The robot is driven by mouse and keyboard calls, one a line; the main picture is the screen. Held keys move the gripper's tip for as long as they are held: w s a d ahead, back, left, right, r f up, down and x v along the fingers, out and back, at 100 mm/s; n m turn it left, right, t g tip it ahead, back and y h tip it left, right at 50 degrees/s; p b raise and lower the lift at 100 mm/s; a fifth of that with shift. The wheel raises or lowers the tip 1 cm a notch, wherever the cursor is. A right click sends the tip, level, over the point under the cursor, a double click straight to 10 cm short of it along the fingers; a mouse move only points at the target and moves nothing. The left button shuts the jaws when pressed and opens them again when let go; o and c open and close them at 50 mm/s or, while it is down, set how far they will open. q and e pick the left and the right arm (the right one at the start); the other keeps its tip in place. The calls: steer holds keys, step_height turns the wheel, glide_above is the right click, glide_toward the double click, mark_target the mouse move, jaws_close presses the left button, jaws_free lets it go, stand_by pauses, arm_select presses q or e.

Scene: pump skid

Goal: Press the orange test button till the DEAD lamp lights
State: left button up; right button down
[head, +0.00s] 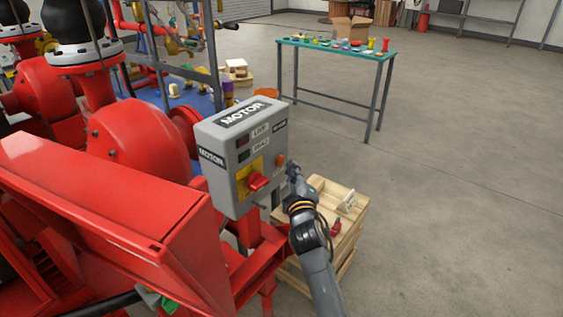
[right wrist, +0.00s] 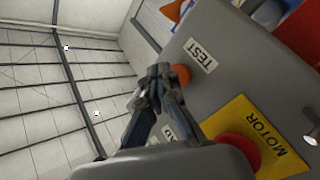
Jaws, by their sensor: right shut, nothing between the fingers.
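The grey MOTOR box (head: 222,140) stands on a red post in the head view. Its front has a dark red lamp window (head: 242,140) by the LIVE label and a dark green one (head: 243,155) by the DEAD label; both look unlit. The orange test button (head: 280,160) is on the right of the front. It also shows in the right wrist view (right wrist: 182,76), beside the TEST label. My right gripper (head: 292,168) is shut and empty, its fingertips (right wrist: 160,72) close to the button; I cannot tell whether they touch. My left gripper is out of view.
A wooden crate (head: 350,215) stands behind my right arm. Red pump housings (head: 140,135) fill the left. A green-topped table (head: 335,48) stands farther back; open floor lies to the right.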

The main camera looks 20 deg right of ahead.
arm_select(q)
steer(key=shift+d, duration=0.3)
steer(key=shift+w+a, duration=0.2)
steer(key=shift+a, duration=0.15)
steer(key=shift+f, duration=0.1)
arm_select(e)
steer(key=shift+w+a, duration=0.1)
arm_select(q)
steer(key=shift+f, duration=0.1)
arm_select(e)
steer(key=shift+w+a, duration=0.2)
steer(key=shift+w, duration=0.05)
